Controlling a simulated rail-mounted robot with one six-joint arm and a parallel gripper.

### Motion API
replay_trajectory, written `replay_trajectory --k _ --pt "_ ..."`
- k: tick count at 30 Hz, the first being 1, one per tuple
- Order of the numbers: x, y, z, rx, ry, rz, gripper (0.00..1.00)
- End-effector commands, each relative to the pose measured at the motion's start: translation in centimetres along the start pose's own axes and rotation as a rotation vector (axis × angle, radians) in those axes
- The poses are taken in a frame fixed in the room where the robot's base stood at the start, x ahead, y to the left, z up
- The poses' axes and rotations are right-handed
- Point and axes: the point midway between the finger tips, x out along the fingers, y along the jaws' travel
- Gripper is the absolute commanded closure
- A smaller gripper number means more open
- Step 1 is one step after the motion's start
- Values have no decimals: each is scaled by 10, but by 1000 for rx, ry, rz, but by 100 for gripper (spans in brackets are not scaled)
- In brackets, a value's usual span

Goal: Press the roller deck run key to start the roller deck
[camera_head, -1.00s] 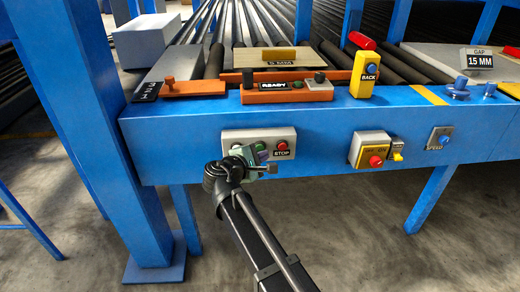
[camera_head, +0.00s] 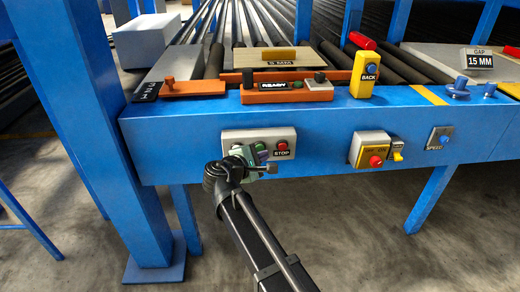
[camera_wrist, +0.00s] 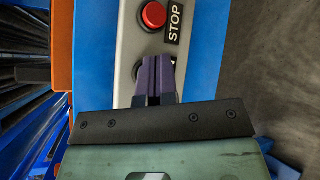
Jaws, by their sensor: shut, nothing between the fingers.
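A grey key panel (camera_head: 230,134) is mounted on the blue front beam. It has a red key (camera_head: 282,145) marked STOP at its right end, also clear in the wrist view (camera_wrist: 153,15). Further left on the panel are other keys, partly covered by my gripper, and their labels are hidden. My gripper (camera_wrist: 160,75) has its purple fingers shut together with nothing between them. The fingertips lie over a dark round key surround just beside the red key. I cannot tell whether they touch it. The rollers (camera_head: 250,20) run behind the beam.
An orange unit with a black display (camera_head: 281,86) sits on the beam top. A yellow BACK box (camera_head: 363,75) stands right of it. A yellow box with a red button (camera_head: 376,161) and a SPEED knob (camera_head: 445,139) are further right. A blue post (camera_head: 80,120) stands left.

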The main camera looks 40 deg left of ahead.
Motion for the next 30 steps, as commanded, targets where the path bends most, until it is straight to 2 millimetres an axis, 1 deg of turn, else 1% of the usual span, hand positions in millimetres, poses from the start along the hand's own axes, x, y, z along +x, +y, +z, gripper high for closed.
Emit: replay_trajectory --k 14,21,30 --pt "0 0 0 0 0 0 100" --pt "6 4 -4 0 0 0 100" --pt "6 4 -4 0 0 0 100"
